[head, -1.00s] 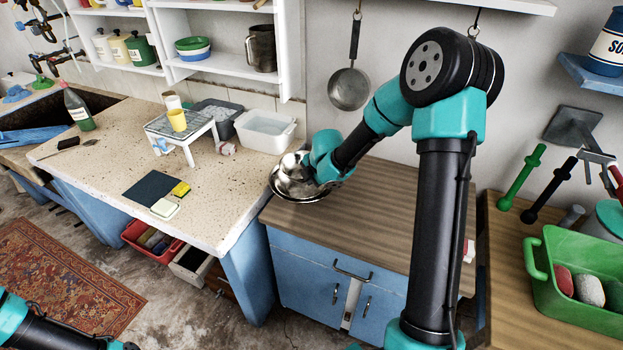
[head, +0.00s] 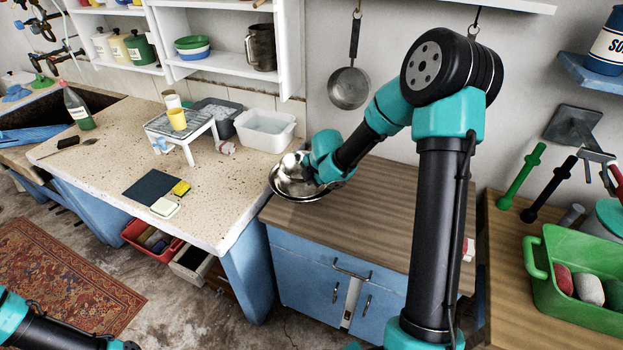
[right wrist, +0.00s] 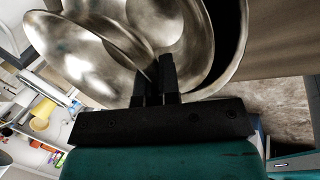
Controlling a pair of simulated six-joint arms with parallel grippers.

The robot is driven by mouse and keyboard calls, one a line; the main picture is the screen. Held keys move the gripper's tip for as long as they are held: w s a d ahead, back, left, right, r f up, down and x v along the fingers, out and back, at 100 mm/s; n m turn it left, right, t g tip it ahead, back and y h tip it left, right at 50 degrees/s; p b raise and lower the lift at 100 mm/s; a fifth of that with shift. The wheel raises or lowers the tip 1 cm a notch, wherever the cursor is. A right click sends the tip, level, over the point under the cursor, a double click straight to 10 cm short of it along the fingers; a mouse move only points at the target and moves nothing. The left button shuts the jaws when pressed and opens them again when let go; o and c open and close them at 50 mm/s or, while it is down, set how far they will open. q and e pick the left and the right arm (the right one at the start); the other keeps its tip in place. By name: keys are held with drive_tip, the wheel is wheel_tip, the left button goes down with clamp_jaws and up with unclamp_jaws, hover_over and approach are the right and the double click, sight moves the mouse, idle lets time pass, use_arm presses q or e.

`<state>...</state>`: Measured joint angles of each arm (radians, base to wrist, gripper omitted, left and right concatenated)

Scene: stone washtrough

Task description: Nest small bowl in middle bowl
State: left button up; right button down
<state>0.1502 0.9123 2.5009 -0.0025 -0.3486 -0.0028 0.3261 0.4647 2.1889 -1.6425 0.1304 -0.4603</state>
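The small bowl (right wrist: 85,50) is shiny metal and tilted in the right wrist view. It lies over a wider metal bowl, the middle bowl (right wrist: 228,55), and partly within its rim. In the head view the metal bowls (head: 290,185) sit at the back left corner of the wooden cabinet top, partly hidden by my right wrist. My right gripper (right wrist: 155,80) has its black fingers close together with the small bowl's rim between them. Whether the small bowl touches the one below is unclear. My left arm shows at the bottom left of the head view; its gripper is out of frame.
The wooden cabinet top (head: 400,215) is clear right of the bowls. The speckled stone counter (head: 225,190) adjoins on the left, with a white tub (head: 265,131) and small rack (head: 182,125). A pan (head: 349,88) hangs behind. A green basket (head: 575,290) stands at right.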

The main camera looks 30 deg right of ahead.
drive_tip(key=shift+f, duration=2.55)
idle(0.7)
drive_tip(key=c, duration=0.8)
unclamp_jaws()
drive_tip(key=shift+c, duration=0.2)
drive_tip(key=shift+r, duration=3.55)
